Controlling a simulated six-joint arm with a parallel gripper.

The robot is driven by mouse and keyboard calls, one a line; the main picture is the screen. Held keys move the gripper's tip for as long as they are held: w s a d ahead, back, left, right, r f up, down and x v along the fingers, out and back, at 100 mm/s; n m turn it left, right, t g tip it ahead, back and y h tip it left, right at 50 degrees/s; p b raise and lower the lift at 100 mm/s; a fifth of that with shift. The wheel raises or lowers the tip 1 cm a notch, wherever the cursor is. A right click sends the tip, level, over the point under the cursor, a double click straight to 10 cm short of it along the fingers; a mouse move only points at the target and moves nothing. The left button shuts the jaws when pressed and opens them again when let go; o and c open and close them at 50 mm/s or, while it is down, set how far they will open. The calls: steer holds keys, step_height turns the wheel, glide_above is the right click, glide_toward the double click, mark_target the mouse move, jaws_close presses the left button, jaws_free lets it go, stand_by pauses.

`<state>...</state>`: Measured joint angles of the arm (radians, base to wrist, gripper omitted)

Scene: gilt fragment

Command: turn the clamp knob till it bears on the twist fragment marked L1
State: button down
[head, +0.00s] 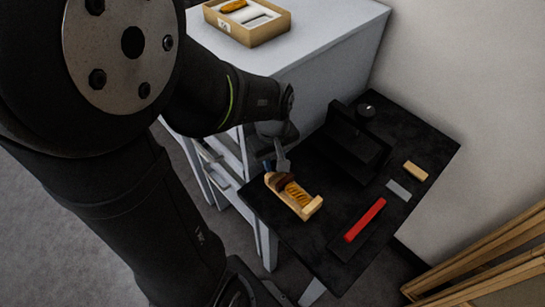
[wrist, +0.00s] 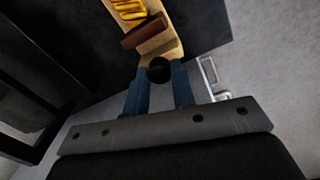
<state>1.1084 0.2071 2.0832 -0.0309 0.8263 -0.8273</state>
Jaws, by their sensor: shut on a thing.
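The wooden clamp (head: 312,207) lies on the black table at its near left side. A gold twisted fragment (head: 297,192) sits in it; no L1 mark is legible. The clamp's reddish-brown jaw (head: 283,180) is at the fragment's end nearer my gripper. In the wrist view the jaw (wrist: 144,33) is close to the fragment (wrist: 129,10); I cannot tell whether they touch. The dark round knob (wrist: 159,70) is between the blue fingers of my gripper (wrist: 159,78), which is shut on it. In the head view my gripper (head: 268,164) partly hides the knob.
On the black table (head: 310,240) are a red bar (head: 365,220), a grey block (head: 398,190), a tan block (head: 415,171) and a black stand (head: 352,145). An open box (head: 245,37) stands on the white cabinet. Wooden frames (head: 490,255) lean at lower right.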

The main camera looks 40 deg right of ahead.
mark_target(273, 163)
steer(key=shift+d+m, duration=0.1)
steer(key=shift+m, duration=2.1)
steer(key=c, duration=1.2)
jaws_free()
steer(key=shift+w+r, duration=0.1)
steer(key=shift+r, duration=3.7)
